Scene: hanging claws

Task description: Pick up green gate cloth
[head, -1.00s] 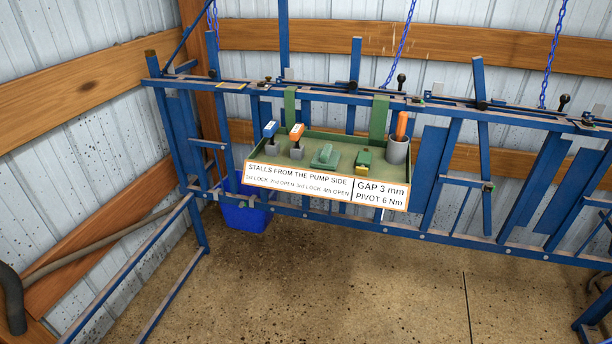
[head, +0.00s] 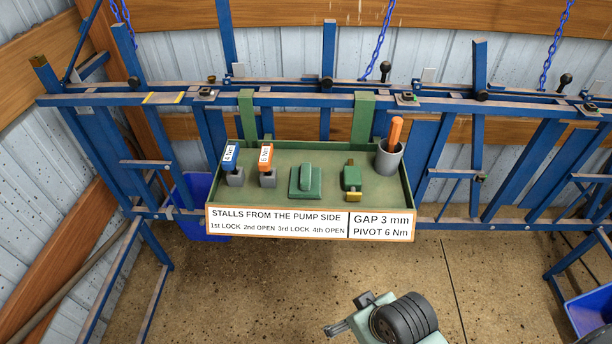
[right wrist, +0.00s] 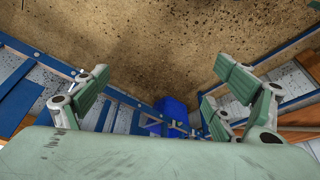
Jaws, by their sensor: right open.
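The likely green gate cloth is a green pad with a raised ridge (head: 306,181), lying in the middle of the green tray (head: 284,154) in the head view. At this size I cannot tell whether it is fabric. My right gripper (right wrist: 162,84) is open and empty in the right wrist view, with floor and blue frame bars beyond its fingers. Part of my right arm shows low in the head view, below the tray and apart from the pad. The pad is not visible in the right wrist view. My left gripper is not in view.
The tray hangs on a blue rail frame (head: 300,100). It also holds a blue-tagged tool (head: 231,163), an orange-tagged tool (head: 266,165), a green-and-yellow block (head: 352,182) and a grey cup (head: 389,160) with an orange handle. A lettered sign (head: 290,222) edges its front.

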